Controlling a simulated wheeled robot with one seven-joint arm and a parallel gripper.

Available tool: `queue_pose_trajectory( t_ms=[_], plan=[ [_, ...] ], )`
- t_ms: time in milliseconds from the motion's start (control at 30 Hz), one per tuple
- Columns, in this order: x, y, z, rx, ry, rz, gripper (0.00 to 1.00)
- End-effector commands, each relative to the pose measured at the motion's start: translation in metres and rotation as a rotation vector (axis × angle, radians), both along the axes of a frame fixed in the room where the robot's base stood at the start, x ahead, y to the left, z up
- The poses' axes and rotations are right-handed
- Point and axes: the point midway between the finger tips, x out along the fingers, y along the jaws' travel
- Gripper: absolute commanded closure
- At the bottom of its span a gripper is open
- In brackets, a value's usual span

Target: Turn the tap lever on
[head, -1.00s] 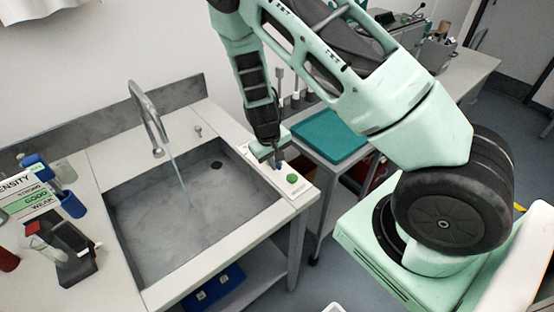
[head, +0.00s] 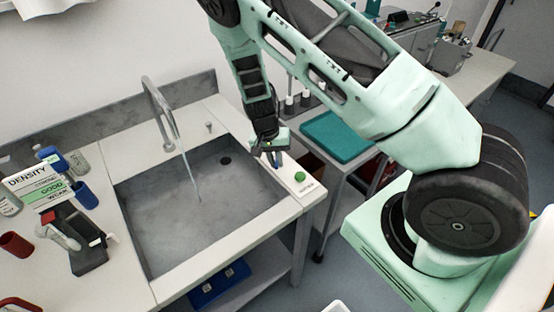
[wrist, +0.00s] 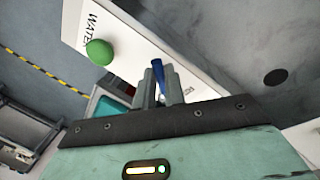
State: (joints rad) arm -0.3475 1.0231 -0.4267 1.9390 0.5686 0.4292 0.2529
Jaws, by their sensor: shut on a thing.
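The tap lever, a blue handle (wrist: 157,74), stands on a white panel (wrist: 184,62) marked "WATER". My gripper (wrist: 160,84) is shut on this lever, with its two grey fingers on either side of it. In the head view my gripper (head: 273,154) is low over the panel's far part, with a bit of blue showing at the fingers. The curved metal tap (head: 160,105) stands behind the sink, and a thin stream of water (head: 189,172) falls from its spout into the grey basin (head: 165,235).
A green knob (head: 300,176) sits on the same panel, nearer the front. A teal tray (head: 338,135) lies on a side table to the right. Bottles and a "DENSITY" sign (head: 36,183) stand left of the sink. A blue box (head: 218,286) is underneath.

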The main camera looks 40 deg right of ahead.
Motion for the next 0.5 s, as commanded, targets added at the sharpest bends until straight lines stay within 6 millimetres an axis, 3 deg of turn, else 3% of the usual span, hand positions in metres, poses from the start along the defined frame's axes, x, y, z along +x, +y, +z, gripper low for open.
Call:
queue_pose_trajectory(
  t_ms=[467,500],
  plan=[
    [0.0019,0.0001,0.0011,-0.001,-0.004,-0.014,1.00],
    [0.0020,0.0000,0.0011,-0.001,-0.004,-0.014,0.77]
  ],
)
